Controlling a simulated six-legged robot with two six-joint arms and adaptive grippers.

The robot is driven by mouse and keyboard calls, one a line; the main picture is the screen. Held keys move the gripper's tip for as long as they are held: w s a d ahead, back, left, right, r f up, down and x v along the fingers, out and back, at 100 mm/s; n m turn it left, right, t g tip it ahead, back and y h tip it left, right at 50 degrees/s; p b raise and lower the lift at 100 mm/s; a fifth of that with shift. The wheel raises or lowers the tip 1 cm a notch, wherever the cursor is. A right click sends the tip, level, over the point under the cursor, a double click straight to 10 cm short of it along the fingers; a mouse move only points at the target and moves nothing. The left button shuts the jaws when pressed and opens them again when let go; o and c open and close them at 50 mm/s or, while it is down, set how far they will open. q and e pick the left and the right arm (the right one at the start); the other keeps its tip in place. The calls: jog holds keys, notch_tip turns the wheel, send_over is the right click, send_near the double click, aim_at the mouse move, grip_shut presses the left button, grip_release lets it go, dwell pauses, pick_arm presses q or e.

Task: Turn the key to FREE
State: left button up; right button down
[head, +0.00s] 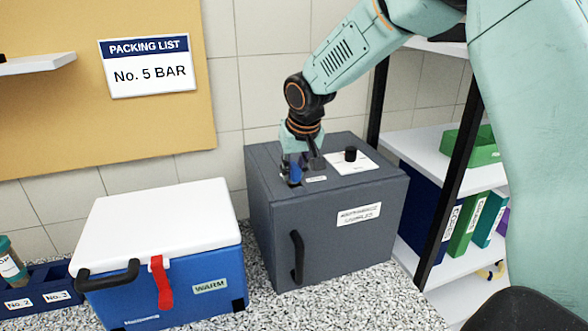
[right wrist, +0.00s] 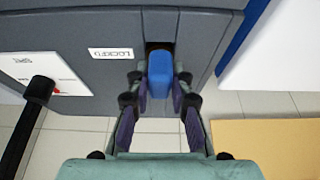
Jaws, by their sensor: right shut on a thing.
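The key has a blue head (right wrist: 161,75) and stands in the top of a grey box (head: 330,215). In the head view its blue part (head: 295,175) shows beside the fingers. My right gripper (head: 303,168) is above the box top and shut on the key. In the right wrist view its purple finger pads (right wrist: 161,98) sit on both sides of the blue head. A small label reading LOCKED (right wrist: 111,54) lies beside the key. The FREE mark cannot be made out. My left gripper is not in view.
A blue cooler (head: 180,285) with a white lid stands to the left. A shelf with binders (head: 465,222) is at the right. Speckled counter is free in front.

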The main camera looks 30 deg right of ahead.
jog(key=shift+n+y+p, duration=0.3)
jog(key=shift+n+p, duration=0.2)
jog(key=shift+n, duration=0.2)
jog(key=shift+f+n+y, duration=0.1)
jog(key=shift+n+y, duration=0.3)
jog(key=shift+n, duration=0.5)
jog(key=n+y, duration=0.1)
jog(key=n, duration=0.1)
jog(key=n+y, duration=0.1)
jog(key=n, duration=0.2)
jog(key=shift+g, duration=0.3)
jog(key=shift+n, duration=1)
